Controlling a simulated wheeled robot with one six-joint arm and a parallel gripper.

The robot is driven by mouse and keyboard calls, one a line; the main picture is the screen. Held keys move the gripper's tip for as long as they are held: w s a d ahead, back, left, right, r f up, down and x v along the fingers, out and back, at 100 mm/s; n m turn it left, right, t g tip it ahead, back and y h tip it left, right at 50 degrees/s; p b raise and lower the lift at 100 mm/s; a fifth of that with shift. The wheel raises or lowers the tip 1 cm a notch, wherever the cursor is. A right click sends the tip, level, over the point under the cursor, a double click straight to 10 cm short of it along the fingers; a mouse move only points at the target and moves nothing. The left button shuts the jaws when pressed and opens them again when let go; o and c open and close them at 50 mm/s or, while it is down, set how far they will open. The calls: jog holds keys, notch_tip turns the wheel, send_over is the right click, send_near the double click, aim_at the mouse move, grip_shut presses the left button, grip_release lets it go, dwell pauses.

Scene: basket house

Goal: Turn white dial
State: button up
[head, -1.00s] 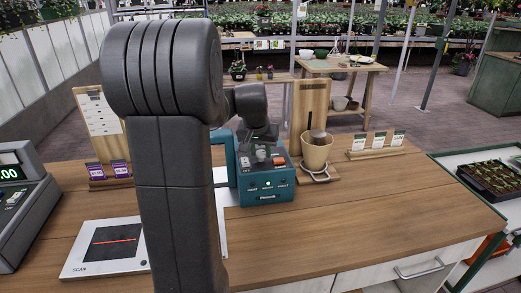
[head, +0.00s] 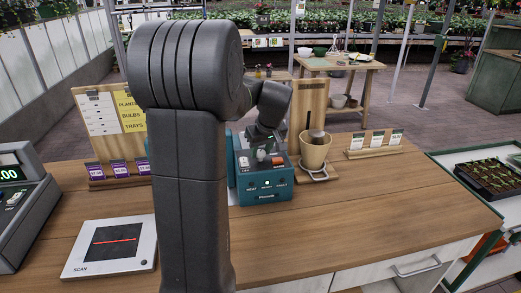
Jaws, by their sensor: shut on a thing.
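A teal box (head: 265,190) stands on the wooden counter, with small lights and labels on its front. Its top carries a white switch (head: 244,162), a red switch (head: 278,160) and, between them, the pale dial (head: 261,155). My gripper (head: 263,148) reaches down over the box and is shut on the dial. The dial is small and mostly covered by the gripper, so its pointer cannot be made out. My wrist leans to the right above the box.
A card holder (head: 374,146) is farther right. A scanner pad (head: 108,248) and a register (head: 25,205) are at left. The front right counter is clear.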

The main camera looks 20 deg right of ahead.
jog(key=n+y, duration=0.1)
jog(key=n, duration=0.2)
jog(key=n+y, duration=0.1)
jog(key=n, duration=0.1)
jog(key=shift+d+n+g, duration=0.2)
jog(key=shift+n+g, duration=0.2)
dwell(0.4)
jog(key=o, duration=1)
jog(key=shift+c, duration=0.2)
jog(key=shift+r, duration=0.1)
jog(key=b+v, duration=0.1)
jog(key=v, duration=1.2)
jog(key=shift+d+r, duration=0.25)
jog(key=shift+s, duration=0.1)
jog(key=x, duration=1.3)
jog(key=shift+a+f, duration=0.25)
jog(key=shift+f, duration=0.1)
